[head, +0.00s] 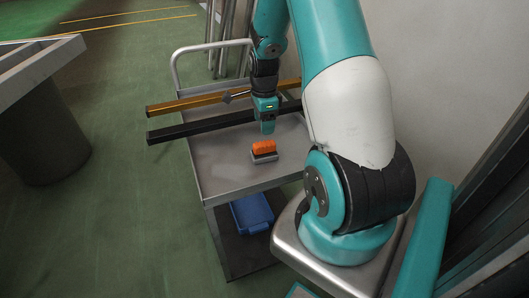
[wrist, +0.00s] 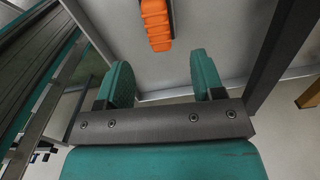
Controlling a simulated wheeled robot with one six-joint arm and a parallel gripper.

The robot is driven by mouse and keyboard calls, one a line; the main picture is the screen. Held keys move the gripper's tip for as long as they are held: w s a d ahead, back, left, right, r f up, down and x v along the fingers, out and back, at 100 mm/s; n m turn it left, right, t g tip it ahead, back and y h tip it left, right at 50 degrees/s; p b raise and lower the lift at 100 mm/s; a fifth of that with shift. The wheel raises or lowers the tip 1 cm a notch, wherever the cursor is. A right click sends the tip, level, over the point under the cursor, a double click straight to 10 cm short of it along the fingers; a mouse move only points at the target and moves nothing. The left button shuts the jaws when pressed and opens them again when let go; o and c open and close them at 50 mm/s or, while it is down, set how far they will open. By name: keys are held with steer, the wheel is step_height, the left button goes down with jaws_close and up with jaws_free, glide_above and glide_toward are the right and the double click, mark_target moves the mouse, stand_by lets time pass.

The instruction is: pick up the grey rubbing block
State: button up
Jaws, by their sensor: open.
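The rubbing block has an orange top and a grey base (head: 264,158). It lies on the metal top of a trolley (head: 222,178). In the wrist view its orange upper part (wrist: 157,24) shows at the top edge, cut off by the frame, with a thin grey edge beside it. My gripper (head: 267,128) points down just behind and above the block in the head view, apart from it. In the wrist view the two teal fingers (wrist: 160,72) are spread with nothing between them, and the block lies beyond their tips.
A black bar (head: 205,126) and an orange-yellow bar (head: 200,101) lie across the trolley behind the block, overhanging its left side. A blue bin (head: 251,213) sits on the lower shelf. The trolley top left and in front of the block is clear. A wall stands right.

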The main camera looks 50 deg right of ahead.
mark_target(265, 143)
step_height(265, 143, down, 9)
steer(key=shift+s+f, duration=0.1)
steer(key=shift+f, duration=0.05)
steer(key=c, duration=1.1)
